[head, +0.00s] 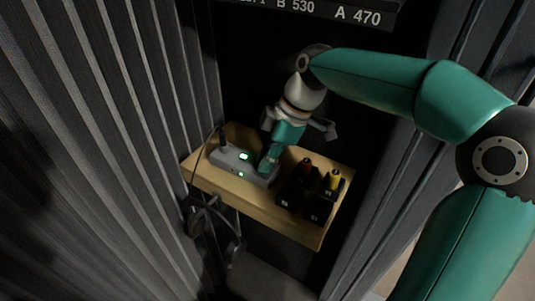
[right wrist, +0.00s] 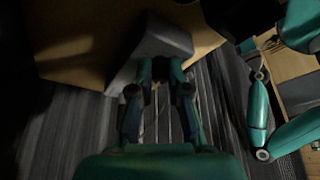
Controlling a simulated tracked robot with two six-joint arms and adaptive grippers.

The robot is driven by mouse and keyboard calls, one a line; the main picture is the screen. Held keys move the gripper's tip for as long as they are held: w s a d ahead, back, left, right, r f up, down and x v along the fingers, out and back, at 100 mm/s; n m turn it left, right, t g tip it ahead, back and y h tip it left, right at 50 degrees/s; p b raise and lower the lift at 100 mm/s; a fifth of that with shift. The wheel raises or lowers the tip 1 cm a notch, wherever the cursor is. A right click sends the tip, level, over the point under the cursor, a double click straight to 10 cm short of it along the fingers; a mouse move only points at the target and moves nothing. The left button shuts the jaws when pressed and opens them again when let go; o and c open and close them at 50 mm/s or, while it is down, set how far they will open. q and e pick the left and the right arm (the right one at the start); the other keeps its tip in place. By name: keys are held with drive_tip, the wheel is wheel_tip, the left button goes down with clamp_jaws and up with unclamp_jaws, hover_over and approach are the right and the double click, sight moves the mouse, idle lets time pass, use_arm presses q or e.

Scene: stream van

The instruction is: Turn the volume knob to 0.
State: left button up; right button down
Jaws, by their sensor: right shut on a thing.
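A grey box-shaped device (head: 228,158) with small green-lit displays sits on the wooden shelf (head: 266,212). My right gripper (head: 266,165) reaches down from above onto the right part of this device. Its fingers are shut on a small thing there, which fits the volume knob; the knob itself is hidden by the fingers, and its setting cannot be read. In the right wrist view the fingers (right wrist: 160,72) meet at the grey device (right wrist: 160,40), whose face is dark and shadowed. My left gripper is not seen in the head view.
A dark headset (head: 212,218) hangs below the shelf's left end. Ribbed dark walls enclose the shelf on both sides.

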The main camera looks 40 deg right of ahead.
drive_tip(key=n+g+p, duration=0.1)
drive_tip(key=n, duration=0.1)
drive_tip(key=n+g, duration=0.1)
drive_tip(key=n, duration=0.2)
drive_tip(key=shift+w+y+p, duration=0.1)
drive_tip(key=shift+y+p, duration=0.2)
drive_tip(key=shift+p, duration=0.05)
idle(0.3)
drive_tip(key=c, duration=1.1)
unclamp_jaws()
